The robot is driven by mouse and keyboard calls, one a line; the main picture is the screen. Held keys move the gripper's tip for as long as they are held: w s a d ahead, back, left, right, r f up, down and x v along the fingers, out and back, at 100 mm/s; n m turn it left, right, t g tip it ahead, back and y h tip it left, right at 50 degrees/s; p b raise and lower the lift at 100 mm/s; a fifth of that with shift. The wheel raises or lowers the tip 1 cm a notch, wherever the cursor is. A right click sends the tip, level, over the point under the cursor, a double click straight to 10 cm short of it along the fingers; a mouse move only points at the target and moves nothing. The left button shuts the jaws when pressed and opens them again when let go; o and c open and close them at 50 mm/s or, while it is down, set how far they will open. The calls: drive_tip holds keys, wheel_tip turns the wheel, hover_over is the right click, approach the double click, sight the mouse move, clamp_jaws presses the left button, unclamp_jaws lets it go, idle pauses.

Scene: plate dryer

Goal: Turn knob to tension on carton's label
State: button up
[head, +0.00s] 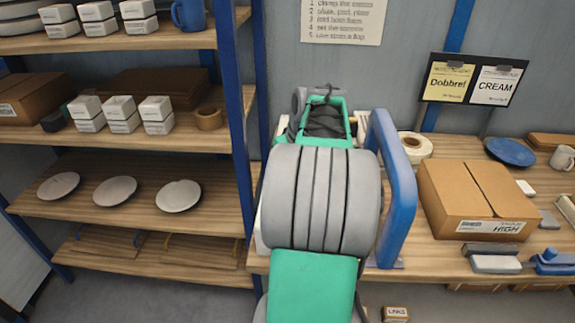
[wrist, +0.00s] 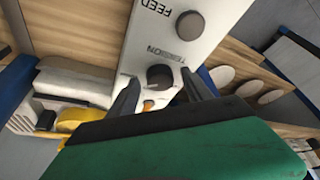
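The carton (head: 480,195) stands on the bench at right in the head view. Its white label (head: 492,227) reads "HIGH". In the wrist view a pale panel carries a dark round knob (wrist: 160,77) beside the word TENSION, which appears turned in the picture. A second, grey knob (wrist: 190,24) sits beside the word FEED. My gripper (wrist: 160,82) is open, with one dark finger on either side of the TENSION knob. I cannot tell whether the fingers touch it. In the head view my arm hides the panel and knobs.
A blue upright frame (head: 393,185) stands right of my arm. A tape roll (head: 415,146), blue plate (head: 510,152) and grey blocks lie on the bench. Shelves at left hold white boxes and plates (head: 178,196). A yellow object (wrist: 85,120) shows in the wrist view.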

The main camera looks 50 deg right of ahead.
drive_tip(key=v, duration=0.7)
drive_tip(key=shift+r, duration=0.35)
drive_tip(key=shift+s, duration=0.15)
